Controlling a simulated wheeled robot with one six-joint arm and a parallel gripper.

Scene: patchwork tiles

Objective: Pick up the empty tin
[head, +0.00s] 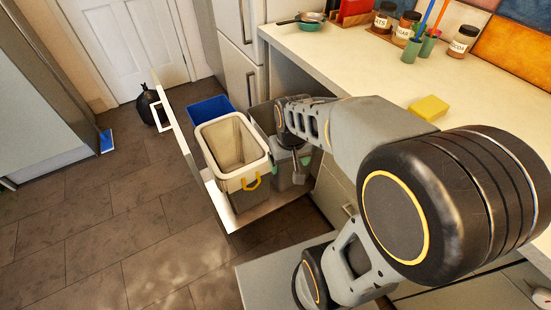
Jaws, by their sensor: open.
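I cannot make out any empty tin in the head view. My gripper (291,153) is partly seen at the end of my arm, pointing down over the back right of the pull-out bin drawer. It is open. My wrist and forearm hide part of what lies around it. No tin shows between the fingers, though the detail there is small.
The pulled-out drawer (233,218) holds a blue bin (209,110), a beige bin (222,130) with a yellow handle and a grey container (287,180). The counter (345,65) bears a yellow sponge (429,108), jars and a small pan (309,22). Floor at left is mostly clear.

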